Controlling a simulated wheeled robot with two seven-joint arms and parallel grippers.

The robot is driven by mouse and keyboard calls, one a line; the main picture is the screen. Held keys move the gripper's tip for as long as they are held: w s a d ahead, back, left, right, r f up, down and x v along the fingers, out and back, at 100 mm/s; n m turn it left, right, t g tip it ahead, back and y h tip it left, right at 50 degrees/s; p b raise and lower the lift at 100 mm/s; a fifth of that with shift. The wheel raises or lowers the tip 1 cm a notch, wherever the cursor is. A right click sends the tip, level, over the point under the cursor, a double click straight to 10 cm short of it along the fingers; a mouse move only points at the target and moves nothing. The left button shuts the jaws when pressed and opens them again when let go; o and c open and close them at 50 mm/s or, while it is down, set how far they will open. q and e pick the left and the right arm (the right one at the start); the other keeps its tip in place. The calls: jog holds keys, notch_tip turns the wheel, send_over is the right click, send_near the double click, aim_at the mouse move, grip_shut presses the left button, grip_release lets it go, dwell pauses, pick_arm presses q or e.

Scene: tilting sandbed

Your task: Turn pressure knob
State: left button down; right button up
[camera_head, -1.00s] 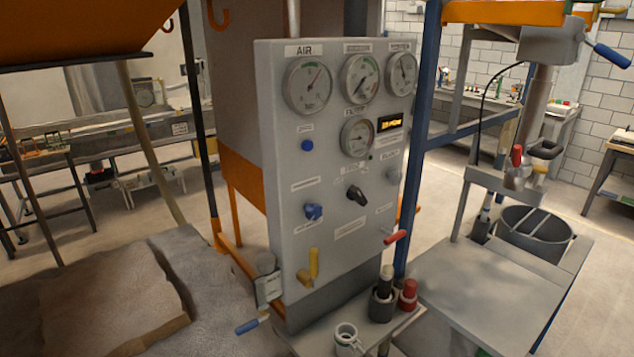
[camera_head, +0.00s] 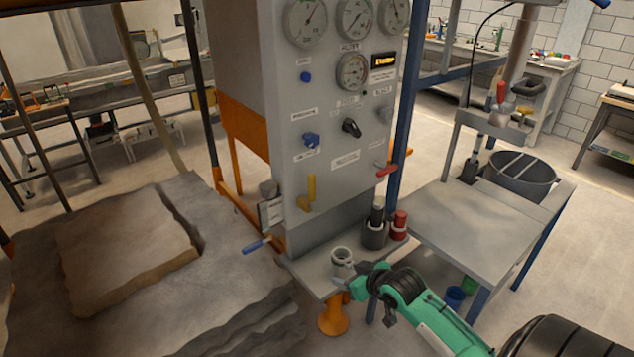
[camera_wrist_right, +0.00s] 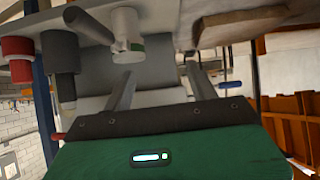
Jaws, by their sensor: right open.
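The grey control panel (camera_head: 290,180) stands upright in the head view. It carries a blue knob (camera_head: 311,140), a black knob (camera_head: 351,128) and a grey knob (camera_head: 384,115); the labels are too small to read, so I cannot tell which is the pressure knob. My right gripper (camera_head: 356,283) is low in front of the panel, beside the white cup on the small shelf, apart from all knobs. In the right wrist view its two fingers (camera_wrist_right: 160,85) are spread with nothing between them. My left gripper is not in view.
Several round gauges (camera_head: 352,72) sit above the knobs. A yellow lever (camera_head: 309,190) and a red lever (camera_head: 386,170) stick out lower down. The shelf holds a white cup (camera_head: 342,262), a dark bottle (camera_head: 376,228) and a red bottle (camera_head: 400,225). A sandbed (camera_head: 120,250) lies left.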

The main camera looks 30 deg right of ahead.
jog(key=w+d+r+t, duration=0.2)
jog(key=r, duration=0.7)
jog(key=w+d+r+t, duration=0.1)
jog(key=w+r+t, duration=0.1)
jog(key=r, duration=0.6)
jog(key=n+t+y, duration=0.2)
jog(key=t, duration=0.1)
send_near(314, 141)
jog(key=w+p, duration=0.1)
jog(key=w, duration=0.1)
jog(key=w+p, duration=0.2)
jog(key=w, duration=0.1)
jog(key=w+a+p, duration=0.1)
jog(key=w+p, duration=0.1)
jog(key=w, duration=0.1)
jog(key=shift+w+r, duration=0.1)
jog(key=shift+r, duration=0.1)
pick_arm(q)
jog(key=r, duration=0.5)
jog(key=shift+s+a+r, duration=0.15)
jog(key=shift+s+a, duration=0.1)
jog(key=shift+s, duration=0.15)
pick_arm(e)
jog(key=shift+w+f, duration=0.1)
jog(key=shift+w, duration=0.25)
jog(key=c, duration=1)
